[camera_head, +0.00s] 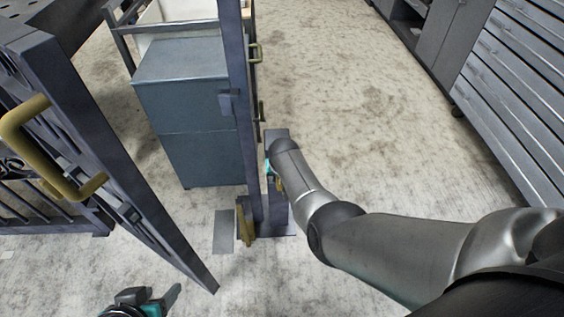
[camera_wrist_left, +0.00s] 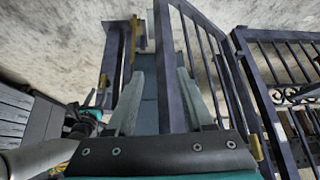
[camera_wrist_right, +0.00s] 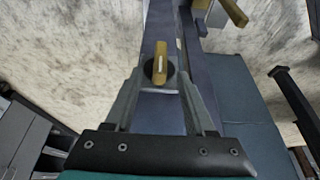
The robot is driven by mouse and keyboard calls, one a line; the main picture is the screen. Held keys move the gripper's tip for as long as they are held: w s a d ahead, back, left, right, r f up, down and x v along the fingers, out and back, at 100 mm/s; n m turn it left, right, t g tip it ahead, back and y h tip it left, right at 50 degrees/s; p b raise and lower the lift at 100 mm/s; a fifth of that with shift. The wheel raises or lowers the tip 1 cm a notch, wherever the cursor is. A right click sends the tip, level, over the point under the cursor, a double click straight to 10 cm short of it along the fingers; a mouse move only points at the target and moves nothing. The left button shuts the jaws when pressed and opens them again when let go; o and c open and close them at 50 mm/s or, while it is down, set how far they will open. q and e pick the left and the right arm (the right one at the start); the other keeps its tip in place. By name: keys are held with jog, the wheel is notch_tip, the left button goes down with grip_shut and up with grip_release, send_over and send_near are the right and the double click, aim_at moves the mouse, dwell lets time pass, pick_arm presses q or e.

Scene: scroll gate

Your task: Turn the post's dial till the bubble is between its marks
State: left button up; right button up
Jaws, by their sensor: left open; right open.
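A dark blue-grey post (camera_head: 277,215) stands low at the centre of the head view, mostly behind my right arm. In the right wrist view the post (camera_wrist_right: 160,115) carries a dark round dial with a brass bar (camera_wrist_right: 160,62) and a small pale strip on it. I cannot make out a bubble or marks. My right gripper (camera_wrist_right: 160,84) is open, its fingers on either side of the dial; contact is unclear. It also shows at the post in the head view (camera_head: 271,172). My left gripper (camera_head: 148,301) is open, low at the bottom left, away from the post.
A gate leaf (camera_head: 130,175) with a brass handle (camera_head: 60,190) stands at left. A tall upright (camera_head: 240,110) rises beside the post. A blue-grey cabinet (camera_head: 190,125) stands behind. Drawers (camera_head: 520,80) line the right. Floor (camera_head: 370,130) between is clear.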

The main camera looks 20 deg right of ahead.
pick_arm(q)
jog(key=s+a+f+g+p, duration=0.1)
jog(key=s+f+p, duration=0.1)
jog(key=f, duration=0.3)
jog(key=s+a+f+g+p, duration=0.1)
jog(key=s+f+p, duration=0.1)
jog(key=f+p, duration=0.2)
jog(key=s+a+f+g+y+p, duration=0.1)
jog(key=s+a+f+g+p, duration=0.1)
jog(key=f, duration=0.6)
jog(key=shift+s+p, duration=0.55)
jog(key=shift+p, duration=0.2)
pick_arm(e)
jog(key=v, duration=1.1)
jog(key=shift+s+f, duration=0.1)
